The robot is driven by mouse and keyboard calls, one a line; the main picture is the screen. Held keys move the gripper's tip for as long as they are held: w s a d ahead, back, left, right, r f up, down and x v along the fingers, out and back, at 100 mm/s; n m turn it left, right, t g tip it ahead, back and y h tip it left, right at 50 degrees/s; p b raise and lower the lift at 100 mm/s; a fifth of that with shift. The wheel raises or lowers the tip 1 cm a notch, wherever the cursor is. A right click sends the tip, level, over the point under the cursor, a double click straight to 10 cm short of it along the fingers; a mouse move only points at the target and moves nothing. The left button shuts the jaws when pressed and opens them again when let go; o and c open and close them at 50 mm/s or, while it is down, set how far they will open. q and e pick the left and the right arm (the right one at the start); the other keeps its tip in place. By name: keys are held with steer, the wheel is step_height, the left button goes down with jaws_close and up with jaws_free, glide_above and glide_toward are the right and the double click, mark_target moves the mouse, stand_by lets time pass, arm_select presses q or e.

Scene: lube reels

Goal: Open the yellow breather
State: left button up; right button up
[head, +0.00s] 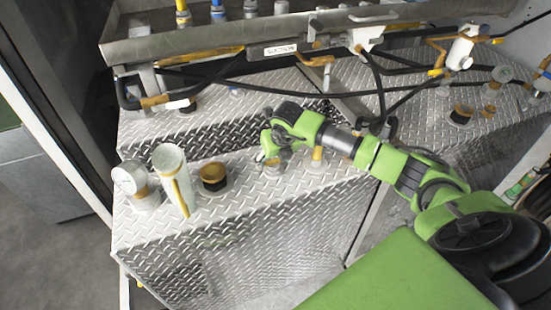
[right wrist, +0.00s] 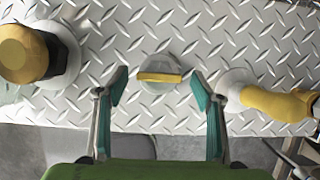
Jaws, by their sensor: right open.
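A round grey fitting with a flat yellow bar across its top (right wrist: 160,77) lies between and ahead of my right fingertips in the right wrist view. The bar runs left to right. My right gripper (head: 271,150) is above it in the head view and partly covers it. A yellow-topped black cap (right wrist: 25,53) is on the left and a yellow elbow-shaped part (right wrist: 275,103) on the right. I cannot tell which is named the breather. My left gripper is out of view.
A pressure gauge (head: 130,180) and a pale tube with a yellow stripe (head: 175,180) stand left on the diamond-plate top (head: 240,200). A metal tray (head: 150,48) with hoses crosses above and behind. The plate's front edge is close below the fitting.

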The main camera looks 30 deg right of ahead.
steer(key=shift+w+f, duration=0.1)
steer(key=shift+f, duration=0.15)
